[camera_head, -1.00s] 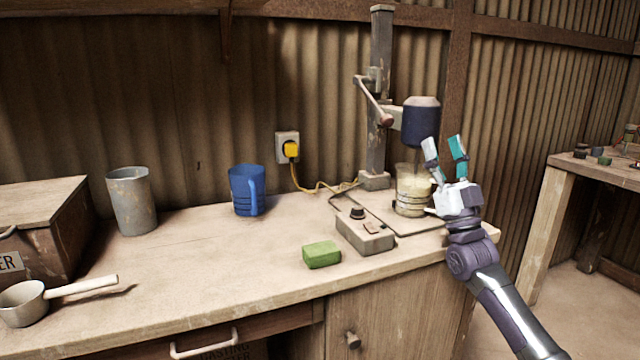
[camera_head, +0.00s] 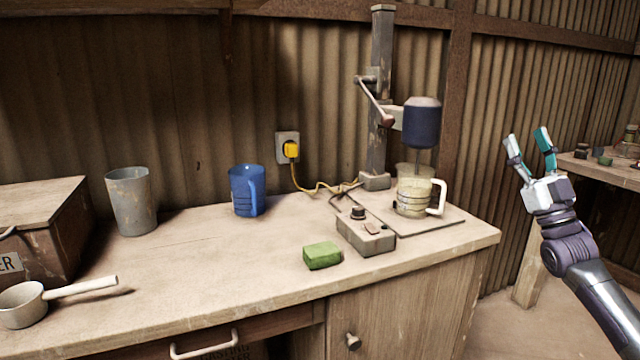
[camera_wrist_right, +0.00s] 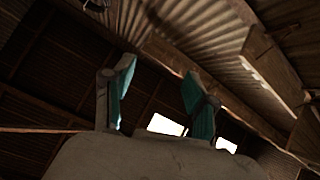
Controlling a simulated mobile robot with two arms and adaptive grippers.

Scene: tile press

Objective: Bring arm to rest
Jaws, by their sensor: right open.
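My right gripper (camera_head: 529,150) is open and empty, its teal-padded fingers pointing up. It is in the air to the right of the workbench (camera_head: 180,285), apart from everything on it. In the right wrist view the open fingers (camera_wrist_right: 155,95) point at the corrugated roof, with nothing between them. My left gripper is not in view. A clear jug (camera_head: 411,205) with a pale handle and pale contents stands on the base plate of the mixer stand (camera_head: 381,90), under the dark mixer head (camera_head: 422,125). The mixer's shaft reaches down into the jug.
A control box (camera_head: 365,236), green sponge (camera_head: 322,256), blue jug (camera_head: 245,190), grey metal cup (camera_head: 131,205) and saucepan (camera_head: 22,305) stand on the workbench. A wooden box (camera_head: 45,230) is at far left. A second table (camera_head: 600,165) stands behind my right gripper.

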